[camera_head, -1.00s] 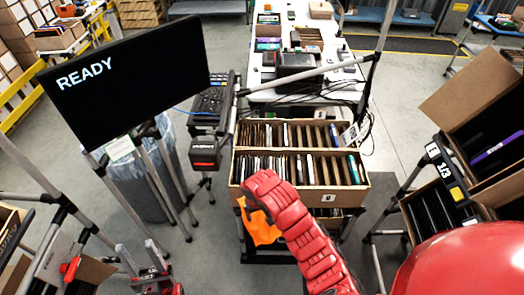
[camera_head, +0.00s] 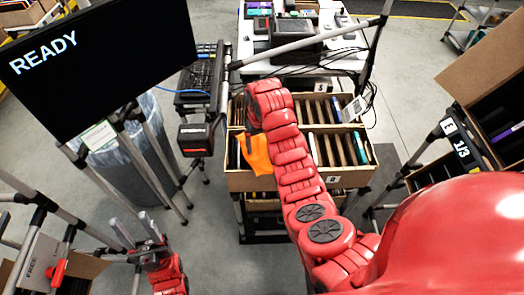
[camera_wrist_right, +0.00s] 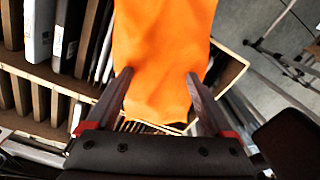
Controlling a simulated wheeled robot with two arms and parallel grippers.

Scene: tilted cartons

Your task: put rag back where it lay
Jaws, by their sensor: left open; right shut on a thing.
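The orange rag (camera_head: 257,153) hangs from my right gripper over the near left part of the divided carton (camera_head: 247,181). In the right wrist view the rag (camera_wrist_right: 165,45) fills the space between the two fingers of my right gripper (camera_wrist_right: 158,82), which is shut on it. In the head view the red forearm hides most of that gripper. My left gripper (camera_head: 132,224) is at the lower left, open and empty, apart from the rag.
The carton holds several upright flat items and brown dividers. A black READY screen (camera_head: 100,65) stands at the left. A black device (camera_head: 195,139) on a stand is left of the carton. A tilted carton (camera_head: 490,70) is at the right. A white table (camera_head: 345,60) lies beyond.

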